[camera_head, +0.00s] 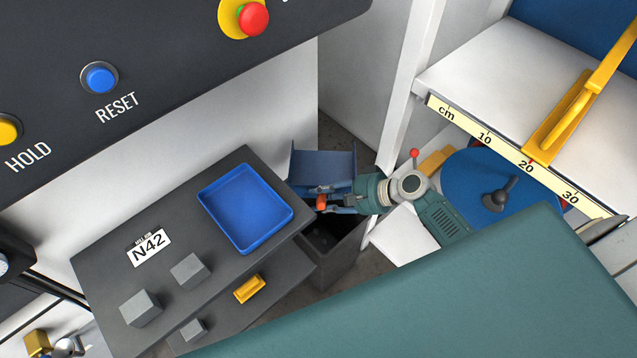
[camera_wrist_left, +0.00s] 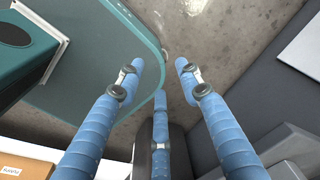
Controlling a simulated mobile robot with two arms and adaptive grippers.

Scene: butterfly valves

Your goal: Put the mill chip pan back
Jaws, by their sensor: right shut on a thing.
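The slate-blue chip pan (camera_head: 322,166) is in the head view, beside the right end of the dark bench. An orange-red part, apparently its handle, shows at its near side. My right gripper (camera_head: 328,205) comes in from the right and is shut on the pan at that part; its fingers are partly hidden. I cannot tell how far the pan is tilted. My left gripper (camera_wrist_left: 160,72) is open and empty in the left wrist view, its blue fingers spread above a grey floor.
A dark open bin (camera_head: 328,255) stands below the pan. The dark bench (camera_head: 100,262) carries a bright blue tray (camera_head: 245,207) and grey blocks (camera_head: 141,308). A control panel (camera_head: 170,60) overhangs at upper left. A shelf with a cm scale (camera_head: 505,150) is at right.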

